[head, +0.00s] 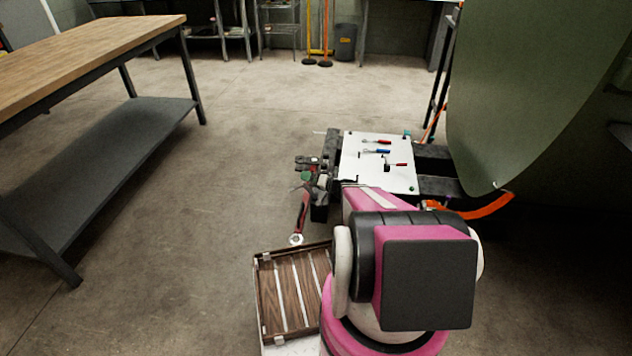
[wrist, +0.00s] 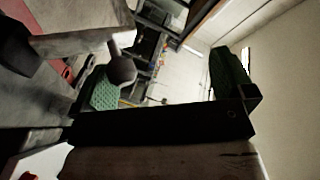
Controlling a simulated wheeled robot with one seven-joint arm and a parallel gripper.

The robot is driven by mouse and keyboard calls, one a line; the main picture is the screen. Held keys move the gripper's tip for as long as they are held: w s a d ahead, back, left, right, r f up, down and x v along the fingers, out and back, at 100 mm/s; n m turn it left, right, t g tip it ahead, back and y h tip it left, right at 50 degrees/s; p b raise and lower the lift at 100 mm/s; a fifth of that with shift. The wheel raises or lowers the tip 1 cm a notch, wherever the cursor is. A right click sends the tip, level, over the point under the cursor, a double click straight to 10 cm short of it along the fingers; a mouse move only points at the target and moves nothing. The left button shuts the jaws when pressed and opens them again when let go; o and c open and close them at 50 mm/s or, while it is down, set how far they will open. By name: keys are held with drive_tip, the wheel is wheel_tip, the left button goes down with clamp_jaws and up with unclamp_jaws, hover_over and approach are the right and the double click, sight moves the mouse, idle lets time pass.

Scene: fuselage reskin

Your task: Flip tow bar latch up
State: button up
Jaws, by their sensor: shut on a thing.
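My gripper (wrist: 166,82) shows in the wrist view as two green-padded fingers on a dark palm. A grey bar with a dark round knob (wrist: 122,68), which looks like the tow bar latch, reaches in from the left beside the left finger's pad. In the head view, my gripper (head: 306,177) is small and dark, left of the white board. A red bar with a metal ring end (head: 302,213) lies just below it. The latch cannot be made out clearly there.
A white board with several tools (head: 350,172) lies just right of my gripper. The curved green fuselage panel (head: 540,90) hangs at the right. A wood-slatted tray (head: 258,300) is at the lower middle. A workbench (head: 90,45) stands left. Open floor lies between bench and board.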

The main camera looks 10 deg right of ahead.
drive_tip(key=s+a+r+n+g+y, duration=0.3)
drive_tip(key=s+a+r+n+y, duration=0.1)
drive_tip(key=s+a+r+y, duration=0.1)
wheel_tip(320, 180, up, 2)
drive_tip(key=shift+s+a+r+g+y, duration=0.1)
drive_tip(key=shift+s+a+g+y, duration=0.2)
drive_tip(key=shift+s+y, duration=0.4)
drive_tip(key=shift+s, duration=0.1)
drive_tip(key=w+d+f+m+t+h, duration=0.4)
drive_tip(key=w+d+m+h, duration=0.1)
drive_tip(key=d+h, duration=0.1)
drive_tip(key=shift+w+d+f+h, duration=0.2)
drive_tip(key=shift+w+f+h, duration=0.2)
drive_tip(key=shift+h, duration=0.5)
drive_tip(key=shift+s+d+r, duration=0.2)
drive_tip(key=shift+d+r, duration=0.05)
drive_tip(key=shift+d, duration=0.05)
drive_tip(key=c, duration=0.5)
drive_tip(key=shift+s+d+r, duration=0.35)
drive_tip(key=shift+d+r, duration=0.55)
drive_tip(key=shift+d, duration=0.25)
drive_tip(key=shift+s+d+r, duration=0.4)
drive_tip(key=shift+d+r, duration=0.45)
drive_tip(key=shift+d, duration=0.3)
drive_tip(key=shift+s+d+r, duration=0.35)
drive_tip(key=shift+d+r, duration=0.55)
drive_tip(key=shift+d, duration=0.25)
drive_tip(key=shift+c, duration=0.2)
